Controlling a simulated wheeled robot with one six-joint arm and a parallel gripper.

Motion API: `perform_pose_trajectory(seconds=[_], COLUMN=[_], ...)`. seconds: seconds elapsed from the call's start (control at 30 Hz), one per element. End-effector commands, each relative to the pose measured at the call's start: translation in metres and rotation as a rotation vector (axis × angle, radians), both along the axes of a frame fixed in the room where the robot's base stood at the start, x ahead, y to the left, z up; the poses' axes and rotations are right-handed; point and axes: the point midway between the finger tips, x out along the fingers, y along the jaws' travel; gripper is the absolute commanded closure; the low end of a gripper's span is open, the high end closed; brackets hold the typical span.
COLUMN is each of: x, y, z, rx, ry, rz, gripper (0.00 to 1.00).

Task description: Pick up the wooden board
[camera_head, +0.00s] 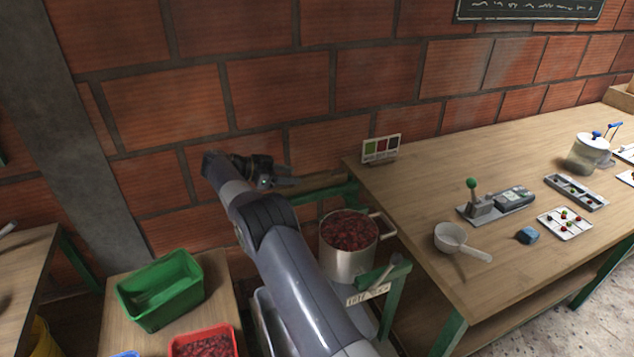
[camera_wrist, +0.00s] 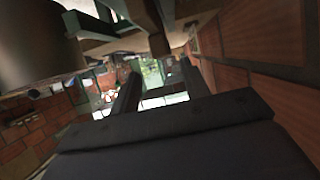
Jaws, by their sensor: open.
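My gripper (camera_head: 284,181) is stretched out close to the brick wall, left of the workbench's back corner. Its two dark fingers are apart and empty in the wrist view (camera_wrist: 160,82). A strip of brown wood (camera_head: 322,181) shows just right of the fingers in the head view, between the wall and the bench; I cannot tell if this is the wooden board, or whether the fingers touch it. A small pale board with dark marks (camera_head: 367,294) sits low in front of the metal pot, right of my arm, and well away from my gripper.
The metal pot of red cherries (camera_head: 348,262) stands close right of my arm. The wooden workbench (camera_head: 410,208) holds a colour card (camera_head: 381,148), a scoop (camera_head: 451,238) and small devices. A green crate (camera_head: 160,291) and a red crate (camera_head: 203,343) are at lower left.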

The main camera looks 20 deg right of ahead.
Motion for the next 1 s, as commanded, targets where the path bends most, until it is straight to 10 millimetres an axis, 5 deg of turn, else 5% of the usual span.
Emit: perform_pose_trajectory(seconds=[0.63, 0.87, 1.0], x=[0.005, 0.005, 0.005], y=[-0.064, -0.066, -0.066], z=[-0.028, -0.031, -0.031], rx=[0.000, 0.000, 0.000], ry=[0.001, 0.000, 0.000], rz=[-0.001, 0.000, 0.000], gripper=[0.56, 0.56, 0.67])
